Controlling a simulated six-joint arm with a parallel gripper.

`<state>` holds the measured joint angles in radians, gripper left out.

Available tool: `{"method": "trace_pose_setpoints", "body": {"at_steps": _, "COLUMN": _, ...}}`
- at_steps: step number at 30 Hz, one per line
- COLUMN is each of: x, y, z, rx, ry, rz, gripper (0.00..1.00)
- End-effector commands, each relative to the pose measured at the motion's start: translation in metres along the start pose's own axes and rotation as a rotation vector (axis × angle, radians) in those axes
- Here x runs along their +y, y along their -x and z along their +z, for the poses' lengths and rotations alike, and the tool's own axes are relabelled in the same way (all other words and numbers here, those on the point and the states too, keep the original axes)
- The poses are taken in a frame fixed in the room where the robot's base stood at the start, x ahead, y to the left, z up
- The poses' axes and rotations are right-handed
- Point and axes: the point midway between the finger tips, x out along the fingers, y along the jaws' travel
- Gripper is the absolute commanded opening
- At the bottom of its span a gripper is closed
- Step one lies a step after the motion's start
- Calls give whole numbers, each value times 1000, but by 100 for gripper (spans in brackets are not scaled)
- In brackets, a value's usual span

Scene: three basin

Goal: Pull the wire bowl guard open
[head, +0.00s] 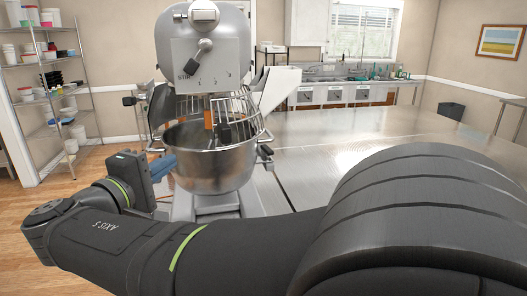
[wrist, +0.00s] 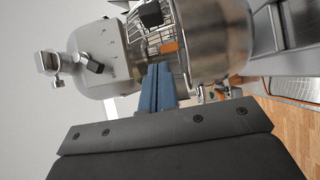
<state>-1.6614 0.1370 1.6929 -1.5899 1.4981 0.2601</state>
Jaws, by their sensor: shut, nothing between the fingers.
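The grey stand mixer (head: 205,55) stands ahead with a steel bowl (head: 212,172) under its head. The wire bowl guard (head: 243,108) sits above the bowl rim, its bars showing most clearly at the right. In the wrist view the guard (wrist: 172,52) shows beyond my fingertips, between the mixer head (wrist: 100,55) and the bowl (wrist: 218,40). My gripper (head: 170,163) has blue fingers, shut and empty, at the left side of the bowl below its rim. The fingers (wrist: 158,70) point toward the guard and bowl. I cannot tell whether they touch either.
An orange part (head: 209,117) and a dark block (head: 224,134) show at the guard and bowl opening. A steel table (head: 330,150) extends right and behind. A wire shelf rack (head: 62,100) stands at the left. My arm covers the foreground.

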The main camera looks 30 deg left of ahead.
Motion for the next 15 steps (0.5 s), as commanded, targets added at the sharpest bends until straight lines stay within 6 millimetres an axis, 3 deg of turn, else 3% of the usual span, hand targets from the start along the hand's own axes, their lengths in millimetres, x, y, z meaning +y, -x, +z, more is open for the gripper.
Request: {"method": "trace_pose_setpoints", "body": {"at_steps": 15, "x": 0, "y": -92, "z": 2, "rx": -4, "ry": 1, "rz": 0, "gripper": 0}}
